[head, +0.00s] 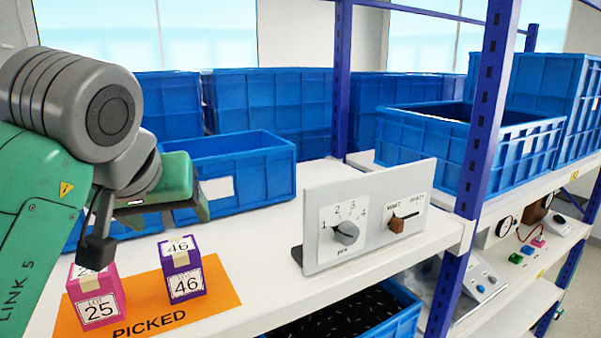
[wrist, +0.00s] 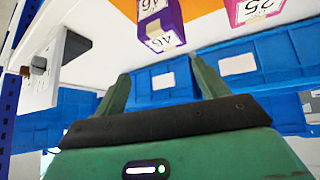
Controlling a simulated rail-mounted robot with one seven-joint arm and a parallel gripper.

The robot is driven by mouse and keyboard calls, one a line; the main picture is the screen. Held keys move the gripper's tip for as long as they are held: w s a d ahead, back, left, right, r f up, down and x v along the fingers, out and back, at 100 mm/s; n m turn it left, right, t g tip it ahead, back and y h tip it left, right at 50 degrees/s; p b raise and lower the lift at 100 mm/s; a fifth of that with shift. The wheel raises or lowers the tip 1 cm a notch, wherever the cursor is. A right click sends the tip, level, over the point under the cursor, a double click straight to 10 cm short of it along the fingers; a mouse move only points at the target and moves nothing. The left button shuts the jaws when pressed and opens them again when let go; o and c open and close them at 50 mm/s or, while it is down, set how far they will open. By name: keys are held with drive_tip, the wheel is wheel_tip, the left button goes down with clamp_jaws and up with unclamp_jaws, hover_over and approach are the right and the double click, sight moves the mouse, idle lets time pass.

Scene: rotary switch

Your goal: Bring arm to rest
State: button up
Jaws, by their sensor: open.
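My gripper (head: 197,203) hangs above the shelf at the left in the head view, behind the purple box and in front of the blue bins. In the wrist view my gripper (wrist: 153,82) shows its two green fingers spread apart, with nothing between them. A grey switch panel (head: 320,255) stands upright on the shelf to the right, clear of my gripper. Its grey rotary knob (head: 346,233) sits among numbers 1 to 4. A brown knob (head: 397,224) sits to its right. The panel's knobs also show at the upper left of the wrist view.
A pink box marked 25 (head: 96,297) and a purple box marked 46 (head: 184,270) stand on an orange mat (head: 222,292) labelled PICKED. An open blue bin (head: 250,180) is behind my gripper. A blue shelf post (head: 487,120) rises right of the panel.

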drive_tip(key=w+d+r+m+t+h+p, duration=0.2)
drive_tip(key=d+r+t, duration=0.1)
drive_tip(key=d, duration=0.5)
drive_tip(key=w+d+r+m+t+h+p, duration=0.1)
drive_tip(key=d+r+m+t+h, duration=0.15)
drive_tip(key=d, duration=0.65)
drive_tip(key=s+d+r+t+h+p, duration=0.1)
drive_tip(key=s+d+r+t+p, duration=0.2)
drive_tip(key=s+d+r+t, duration=0.25)
drive_tip(key=s+a+r+n+t+y+p, duration=0.1)
drive_tip(key=s+t+y, duration=0.3)
drive_tip(key=s, duration=1)
drive_tip(key=shift+s+a+r+t+p, duration=0.15)
drive_tip(key=shift+r+t+p, duration=0.45)
drive_tip(key=shift+t, duration=0.6)
drive_tip(key=shift+y, duration=0.25)
drive_tip(key=shift+c, duration=0.2)
